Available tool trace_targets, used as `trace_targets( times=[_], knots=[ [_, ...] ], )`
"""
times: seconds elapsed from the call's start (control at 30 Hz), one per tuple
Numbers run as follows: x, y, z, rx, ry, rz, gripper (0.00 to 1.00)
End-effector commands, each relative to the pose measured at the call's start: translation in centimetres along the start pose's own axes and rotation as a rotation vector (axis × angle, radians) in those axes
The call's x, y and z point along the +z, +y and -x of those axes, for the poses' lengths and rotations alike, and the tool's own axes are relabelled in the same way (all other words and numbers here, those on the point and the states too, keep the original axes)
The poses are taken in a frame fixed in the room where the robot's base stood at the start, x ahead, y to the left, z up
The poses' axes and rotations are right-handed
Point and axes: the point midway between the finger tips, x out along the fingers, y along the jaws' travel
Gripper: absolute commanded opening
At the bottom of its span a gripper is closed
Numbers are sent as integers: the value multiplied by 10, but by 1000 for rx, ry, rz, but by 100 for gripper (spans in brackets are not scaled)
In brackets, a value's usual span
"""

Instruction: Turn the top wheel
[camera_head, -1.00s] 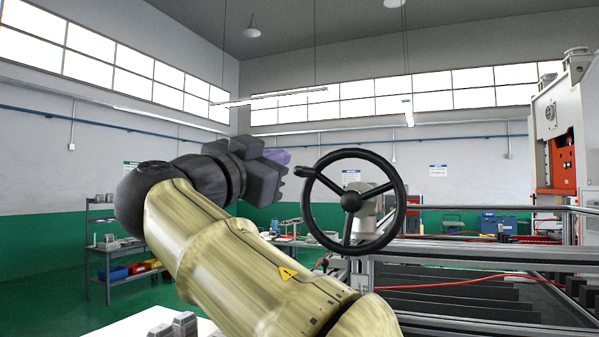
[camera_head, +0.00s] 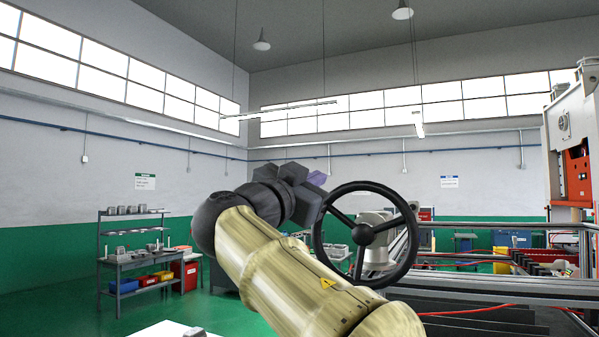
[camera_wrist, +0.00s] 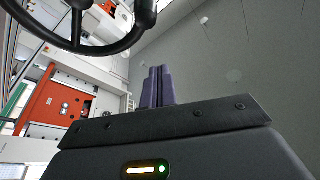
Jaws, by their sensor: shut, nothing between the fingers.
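A black three-spoked wheel (camera_head: 363,235) stands upright on a grey mount (camera_head: 376,246) right of the picture's middle in the head view. Part of its rim and spokes shows at the top left of the wrist view (camera_wrist: 135,35). My gripper (camera_head: 318,178) is just left of the wheel's upper rim and looks close to it; the head view does not show whether they touch. In the wrist view the purple fingers (camera_wrist: 157,86) are together with nothing between them, and the rim is to their left, apart in the picture.
Metal frame rails (camera_head: 490,258) with a red cable lie to the right of the wheel. A white and red machine (camera_head: 572,150) stands at the far right. A shelved workbench (camera_head: 135,260) with bins is at the back left.

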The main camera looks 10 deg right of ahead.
Motion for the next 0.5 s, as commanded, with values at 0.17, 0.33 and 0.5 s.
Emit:
trace_targets(
  times=[0.17, 0.33, 0.5],
  knots=[
    [-1, -1, -27, 2, -1, 4, 0],
    [20, -1, -16, -2, -2, 4, 0],
    [33, -1, -12, -1, -1, 3, 0]
  ],
)
